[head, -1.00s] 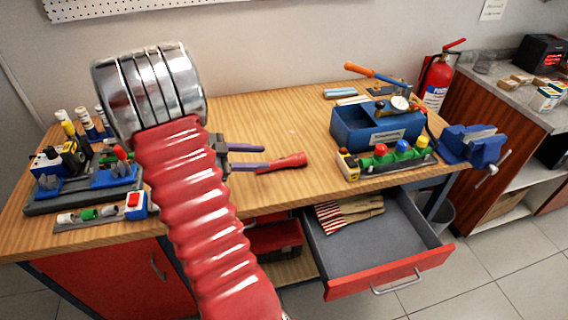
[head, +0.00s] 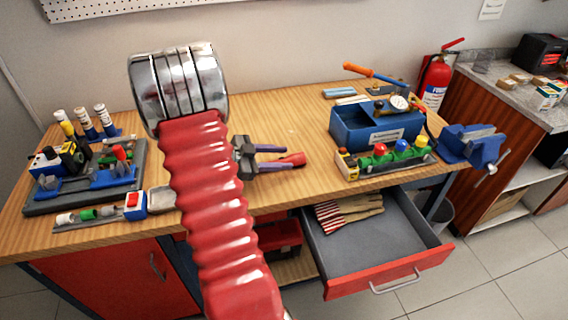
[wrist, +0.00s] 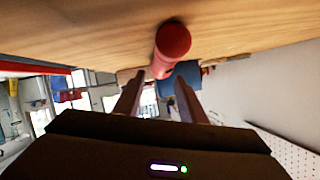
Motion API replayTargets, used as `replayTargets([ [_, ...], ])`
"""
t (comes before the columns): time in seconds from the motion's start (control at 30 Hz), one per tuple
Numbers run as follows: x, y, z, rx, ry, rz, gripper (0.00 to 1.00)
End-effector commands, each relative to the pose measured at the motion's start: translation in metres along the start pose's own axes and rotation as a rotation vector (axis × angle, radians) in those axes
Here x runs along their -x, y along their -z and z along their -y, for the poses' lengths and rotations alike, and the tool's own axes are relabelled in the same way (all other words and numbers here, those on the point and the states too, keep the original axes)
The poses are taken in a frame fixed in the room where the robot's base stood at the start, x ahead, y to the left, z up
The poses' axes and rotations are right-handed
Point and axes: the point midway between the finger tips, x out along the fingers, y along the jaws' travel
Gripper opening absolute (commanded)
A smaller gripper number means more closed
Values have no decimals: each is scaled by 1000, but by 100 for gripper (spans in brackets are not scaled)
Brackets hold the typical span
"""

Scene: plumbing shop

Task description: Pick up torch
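The red torch (head: 294,159) lies on the wooden bench (head: 240,216) near its middle, just at my fingertips. In the wrist view the torch (wrist: 172,42) shows its round red end towards the camera, with a paler pink part behind it. My gripper (head: 288,156) has its two purple fingers apart and points right in the head view. In the wrist view the gripper (wrist: 158,82) is open, with the torch ahead of the gap between the fingers. The fingers hide part of the torch in the head view; contact cannot be told.
A blue toolbox (head: 345,127) with a gauge and a row of coloured valves (head: 381,152) stand to the right. A blue vise (head: 470,145) is at the right edge. An open drawer (head: 345,250) holds gloves. Tool trays (head: 85,205) stand at left. The bench behind my gripper is clear.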

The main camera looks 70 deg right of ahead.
Motion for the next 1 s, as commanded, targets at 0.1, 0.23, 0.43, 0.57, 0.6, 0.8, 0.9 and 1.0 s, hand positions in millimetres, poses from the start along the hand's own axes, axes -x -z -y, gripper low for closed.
replayTargets([
  [0.1, -4, 0, 0, 1, 1, 1, 37],
  [0.23, -4, 0, 0, 1, 2, 1, 37],
  [0.43, -6, 0, 0, 0, 1, 0, 37],
  [0.57, -18, 0, 0, 0, -2, 0, 37],
  [0.6, -23, 0, 0, 0, -1, -1, 37],
  [0.8, -49, -1, 0, 0, -1, -1, 37],
  [0.9, -55, -1, 0, 1, 1, 0, 37],
  [1.0, -56, -1, 1, 1, 3, 1, 37],
])
